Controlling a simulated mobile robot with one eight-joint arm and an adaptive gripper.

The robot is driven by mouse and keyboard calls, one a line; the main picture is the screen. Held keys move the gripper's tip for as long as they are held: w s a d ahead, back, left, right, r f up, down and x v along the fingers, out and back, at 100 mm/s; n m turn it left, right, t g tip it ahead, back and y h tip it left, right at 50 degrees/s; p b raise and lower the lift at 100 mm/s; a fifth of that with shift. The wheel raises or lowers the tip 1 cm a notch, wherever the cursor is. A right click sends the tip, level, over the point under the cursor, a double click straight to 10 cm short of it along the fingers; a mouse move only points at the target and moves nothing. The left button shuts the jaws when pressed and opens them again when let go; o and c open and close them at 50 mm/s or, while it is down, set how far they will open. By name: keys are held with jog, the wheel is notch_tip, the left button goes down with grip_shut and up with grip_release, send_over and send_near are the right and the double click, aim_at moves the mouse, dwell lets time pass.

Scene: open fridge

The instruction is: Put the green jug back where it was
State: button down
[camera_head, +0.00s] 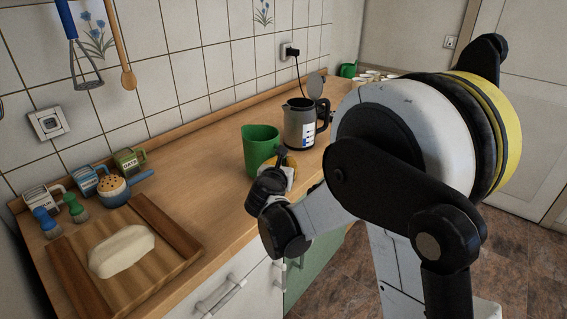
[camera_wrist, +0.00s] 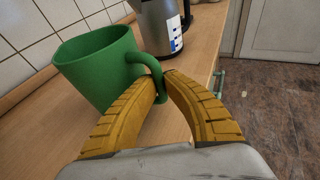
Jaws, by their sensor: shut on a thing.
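The green jug (camera_head: 261,148) is upright at the counter, just left of the kettle in the head view. In the wrist view the jug (camera_wrist: 96,68) fills the left side, with its handle toward my gripper. My gripper (camera_wrist: 164,78) has its yellow fingers closed together on the jug's handle. In the head view my gripper (camera_head: 287,166) is partly hidden by my own wrist and sits at the jug's right side. I cannot tell whether the jug's base touches the counter.
A grey kettle (camera_head: 299,126) with its lid up stands close behind the jug on the wooden counter (camera_head: 190,165).

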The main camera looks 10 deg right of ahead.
jog(key=shift+f+b, duration=0.5)
jog(key=shift+f, duration=0.15)
dwell(0.3)
jog(key=c, duration=1.5)
grip_release()
jog(key=v, duration=1.2)
